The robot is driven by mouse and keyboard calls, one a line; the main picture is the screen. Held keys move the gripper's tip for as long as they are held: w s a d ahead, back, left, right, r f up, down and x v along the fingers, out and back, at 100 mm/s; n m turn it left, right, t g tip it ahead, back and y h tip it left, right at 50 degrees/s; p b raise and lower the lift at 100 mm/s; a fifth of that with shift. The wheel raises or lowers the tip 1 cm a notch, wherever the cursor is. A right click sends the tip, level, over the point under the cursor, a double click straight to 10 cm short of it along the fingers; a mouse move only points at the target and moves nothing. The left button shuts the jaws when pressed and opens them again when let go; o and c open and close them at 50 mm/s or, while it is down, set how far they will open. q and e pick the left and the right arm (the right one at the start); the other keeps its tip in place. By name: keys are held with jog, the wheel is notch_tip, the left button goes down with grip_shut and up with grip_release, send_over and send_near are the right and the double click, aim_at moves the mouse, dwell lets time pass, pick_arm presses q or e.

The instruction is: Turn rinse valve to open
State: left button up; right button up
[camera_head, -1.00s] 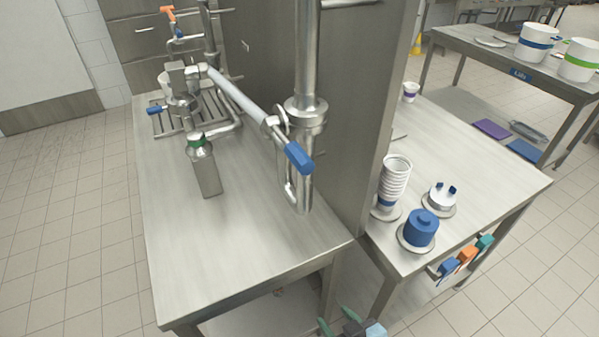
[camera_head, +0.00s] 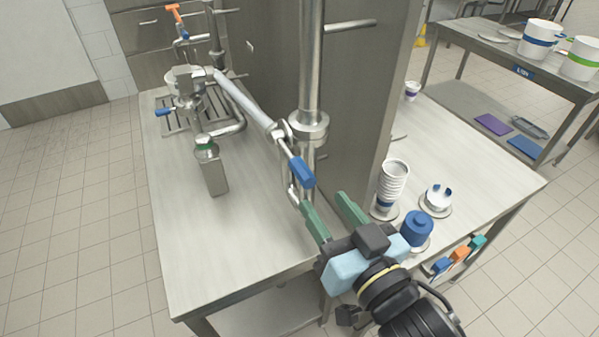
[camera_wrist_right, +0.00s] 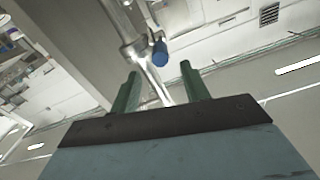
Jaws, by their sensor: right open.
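A blue-tipped valve handle (camera_head: 302,172) sits at the front end of a steel pipe by the vertical column on the left steel table. It also shows as a blue cap (camera_wrist_right: 160,53) in the wrist view, ahead of and between the fingertips. My right gripper (camera_head: 325,202) has green fingers that are spread and empty. It is just below and to the right of the handle, apart from it. The fingers also show in the wrist view (camera_wrist_right: 160,72). Another blue handle (camera_head: 163,112) and an orange one (camera_head: 173,12) are farther back. My left gripper is not in view.
A metal bottle with a green top (camera_head: 212,168) stands on the left table (camera_head: 200,270). A tall grey panel (camera_head: 358,100) rises right of the column. Stacked cups (camera_head: 393,180) and a blue container (camera_head: 416,228) stand on the right table. The left table's front is clear.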

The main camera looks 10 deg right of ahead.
aim_at(299, 169)
jog(key=shift+b+x, duration=0.6)
jog(key=shift+x, duration=0.45)
jog(key=p+x, duration=0.2)
jog(key=x, duration=0.4)
jog(key=shift+w+a, duration=0.15)
jog(key=shift+w, duration=0.25)
jog(key=shift+w+a, duration=0.15)
jog(key=shift+w, duration=0.35)
jog(key=shift+f, duration=0.1)
grip_shut()
